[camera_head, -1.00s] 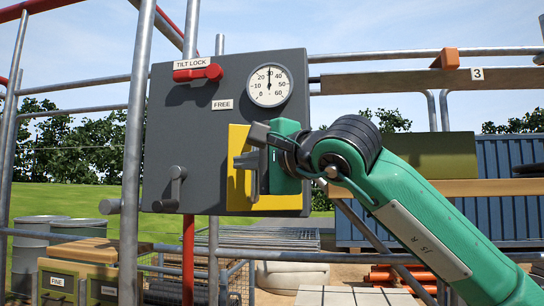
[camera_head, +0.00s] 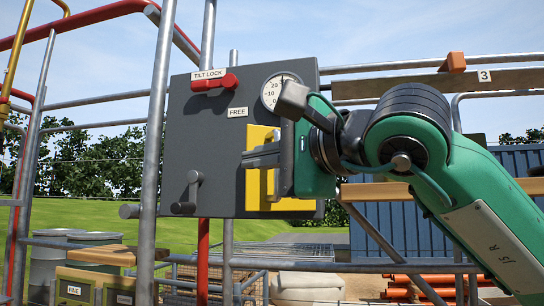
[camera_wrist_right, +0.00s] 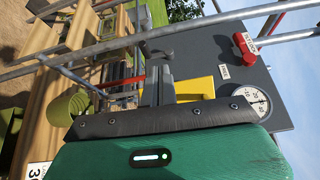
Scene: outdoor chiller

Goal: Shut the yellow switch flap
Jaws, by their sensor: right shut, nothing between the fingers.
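The yellow switch flap (camera_head: 259,136) is on the grey panel, low on its right side. My right gripper hides much of it, so I cannot tell how far open it is. Yellow also shows beside the fingers in the right wrist view (camera_wrist_right: 204,84). My right gripper (camera_head: 246,159) is shut and empty, in front of the yellow part with its fingers pointing left. Its fingers also show in the wrist view (camera_wrist_right: 158,72). I cannot tell whether they touch the flap. My left gripper is not in view.
The grey panel (camera_head: 208,145) also carries a red lever (camera_head: 215,83) by a "TILT LOCK" label, a "FREE" label (camera_head: 237,112), a dial (camera_head: 270,95) partly covered by my gripper, and a grey handle (camera_head: 188,194). A metal post (camera_head: 157,150) stands left of the panel.

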